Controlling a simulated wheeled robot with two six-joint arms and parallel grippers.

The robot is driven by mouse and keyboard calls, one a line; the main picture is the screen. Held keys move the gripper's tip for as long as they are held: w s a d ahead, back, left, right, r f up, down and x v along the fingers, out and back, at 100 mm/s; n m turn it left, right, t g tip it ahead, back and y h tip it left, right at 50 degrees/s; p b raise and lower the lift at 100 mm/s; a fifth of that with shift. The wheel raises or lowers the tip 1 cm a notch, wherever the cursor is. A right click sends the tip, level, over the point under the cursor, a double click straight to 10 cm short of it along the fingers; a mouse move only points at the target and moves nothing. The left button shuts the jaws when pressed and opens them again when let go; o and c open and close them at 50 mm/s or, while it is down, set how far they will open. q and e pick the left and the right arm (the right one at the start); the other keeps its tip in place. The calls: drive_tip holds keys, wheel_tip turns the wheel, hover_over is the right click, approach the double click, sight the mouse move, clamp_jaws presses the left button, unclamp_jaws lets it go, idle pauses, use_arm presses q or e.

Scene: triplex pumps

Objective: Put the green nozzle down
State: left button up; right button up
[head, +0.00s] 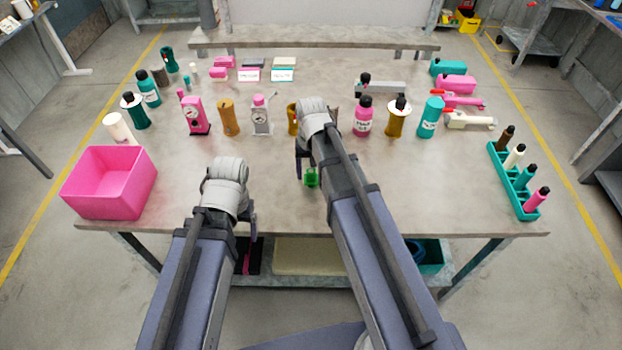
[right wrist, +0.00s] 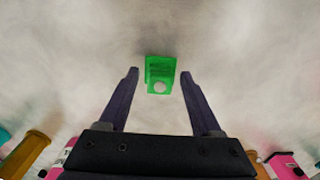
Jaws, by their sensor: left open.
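The green nozzle (head: 311,177) is at the middle of the grey table (head: 400,205), towards its front, and appears to rest on the top. In the right wrist view the nozzle (right wrist: 160,73) sits between my fingertips, with a gap on each side. My right gripper (right wrist: 160,74) is open around it and not touching it. In the head view my right gripper (head: 306,172) is largely hidden by its own arm. My left gripper (head: 247,232) is open at the table's front edge, partly hidden by its wrist.
A pink bin (head: 108,185) stands at the front left. A teal rack (head: 515,180) with several small bottles is at the front right. A row of pumps and bottles, including a pink bottle (head: 362,117), stands behind my right gripper. The front table strip is mostly clear.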

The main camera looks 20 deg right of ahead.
sight(311, 171)
clamp_jaws()
idle(0.3)
drive_tip(key=shift+r, duration=0.15)
wheel_tip(311, 171, up, 10)
drive_tip(key=p, duration=1)
